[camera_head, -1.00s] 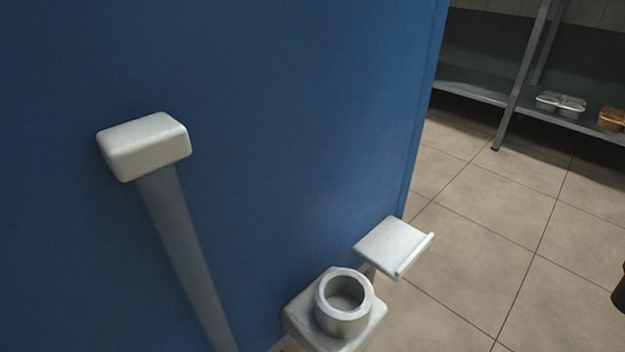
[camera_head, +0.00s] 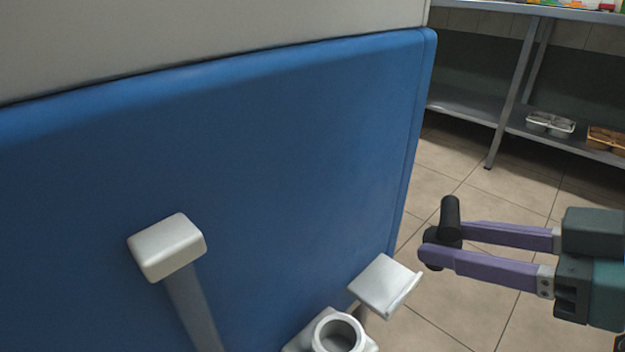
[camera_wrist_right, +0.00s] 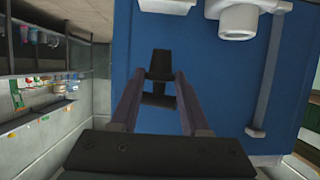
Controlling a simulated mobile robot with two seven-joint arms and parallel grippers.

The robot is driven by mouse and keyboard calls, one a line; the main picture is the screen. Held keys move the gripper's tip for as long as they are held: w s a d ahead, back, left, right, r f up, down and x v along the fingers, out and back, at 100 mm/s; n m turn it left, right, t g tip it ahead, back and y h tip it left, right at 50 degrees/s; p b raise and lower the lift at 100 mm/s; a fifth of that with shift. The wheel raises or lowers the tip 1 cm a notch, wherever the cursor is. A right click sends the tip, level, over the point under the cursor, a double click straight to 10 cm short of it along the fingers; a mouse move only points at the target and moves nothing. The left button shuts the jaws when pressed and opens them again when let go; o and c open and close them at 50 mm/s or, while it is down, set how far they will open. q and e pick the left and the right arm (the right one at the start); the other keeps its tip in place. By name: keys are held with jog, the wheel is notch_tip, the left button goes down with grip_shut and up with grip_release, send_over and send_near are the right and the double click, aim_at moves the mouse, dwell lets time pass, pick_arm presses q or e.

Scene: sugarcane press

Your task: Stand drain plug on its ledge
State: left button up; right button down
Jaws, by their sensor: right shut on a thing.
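The drain plug (camera_head: 450,213) is a small black piece held between the purple fingertips of my right gripper (camera_head: 440,245). It also shows in the right wrist view (camera_wrist_right: 160,66), dark against the blue panel. My right gripper is shut on it, in the air to the right of the ledge. The ledge (camera_head: 383,284) is a pale square plate with a raised lip on its right edge, empty on top. Beside it is a pale round socket (camera_head: 337,334), open at the top, cut off by the lower picture edge. My left gripper is not in view.
A blue machine panel (camera_head: 250,160) fills the left and middle. A pale bracket block on a post (camera_head: 167,247) stands out from it. A metal shelf (camera_head: 480,108) with small trays (camera_head: 550,124) stands behind on the tiled floor. Open floor lies right of the ledge.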

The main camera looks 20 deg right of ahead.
aim_at(374, 211)
jog(key=w, duration=0.1)
jog(key=w+a, duration=0.1)
jog(key=w, duration=0.1)
jog(key=w+a, duration=0.1)
jog(key=w, duration=0.1)
jog(key=shift+p, duration=0.35)
notch_tip(374, 211, down, 3)
jog(key=shift+s+r+b, duration=0.1)
jog(key=shift+r+b, duration=0.05)
jog(key=shift+b, duration=0.9)
jog(key=shift+s+f+b, duration=0.15)
jog(key=shift+f+b, duration=0.15)
jog(key=shift+f, duration=0.15)
notch_tip(374, 211, down, 4)
jog(key=b, duration=0.3)
jog(key=shift+r, duration=0.15)
jog(key=shift+w, duration=0.2)
jog(key=shift+r, duration=0.1)
